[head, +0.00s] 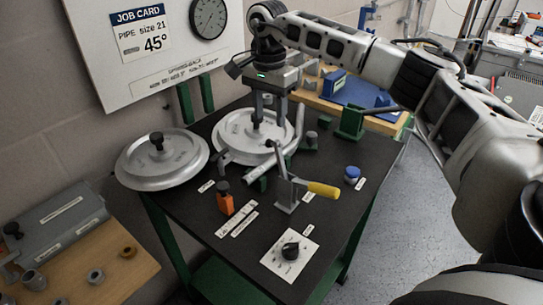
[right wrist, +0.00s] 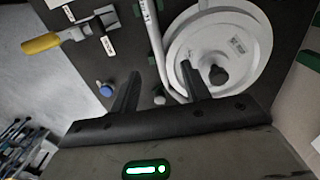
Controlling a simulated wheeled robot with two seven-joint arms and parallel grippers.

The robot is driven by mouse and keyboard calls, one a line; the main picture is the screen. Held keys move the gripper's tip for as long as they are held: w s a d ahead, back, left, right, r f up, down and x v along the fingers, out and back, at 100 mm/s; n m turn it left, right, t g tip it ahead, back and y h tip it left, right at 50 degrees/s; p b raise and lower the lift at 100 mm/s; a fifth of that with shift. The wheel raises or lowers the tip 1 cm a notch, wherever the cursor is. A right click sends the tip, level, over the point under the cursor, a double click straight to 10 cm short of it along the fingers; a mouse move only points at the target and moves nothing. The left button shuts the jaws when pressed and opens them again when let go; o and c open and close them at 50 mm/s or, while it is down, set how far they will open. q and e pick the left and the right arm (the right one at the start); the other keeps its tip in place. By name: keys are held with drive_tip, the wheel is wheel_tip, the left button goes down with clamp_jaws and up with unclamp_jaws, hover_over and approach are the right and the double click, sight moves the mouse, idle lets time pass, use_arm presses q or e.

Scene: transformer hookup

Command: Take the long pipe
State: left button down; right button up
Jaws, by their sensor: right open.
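In the right wrist view the pipe (right wrist: 154,42) runs down from the top edge and curves toward the space between my fingers. My right gripper (head: 269,112) is open and points down above the disc, with its two fingers apart. In the right wrist view the gripper (right wrist: 158,88) has nothing clearly between its fingers; whether they touch the pipe I cannot tell. My left gripper is not in view.
A second disc (head: 161,159) is at the left. A job card (head: 141,31) on the board reads pipe size 21, 45°.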

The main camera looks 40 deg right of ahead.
hover_over(270, 159)
drive_tip(key=f, duration=0.6)
drive_tip(key=shift+w+d+f+p, duration=0.2)
drive_tip(key=shift+w+f+p, duration=0.15)
drive_tip(key=shift+w+f, duration=0.05)
drive_tip(key=shift+s+a+f+p, duration=0.15)
drive_tip(key=shift+f+p, duration=0.1)
drive_tip(key=shift+f, duration=0.65)
drive_tip(key=shift+s+d+f+p, duration=0.1)
drive_tip(key=shift+f+p, duration=0.2)
drive_tip(key=shift+f, duration=0.6)
drive_tip(key=shift+s+a+f+p, duration=0.15)
drive_tip(key=shift+f+p, duration=0.1)
drive_tip(key=shift+f, duration=0.65)
drive_tip(key=shift+r, duration=0.1)
clamp_jaws()
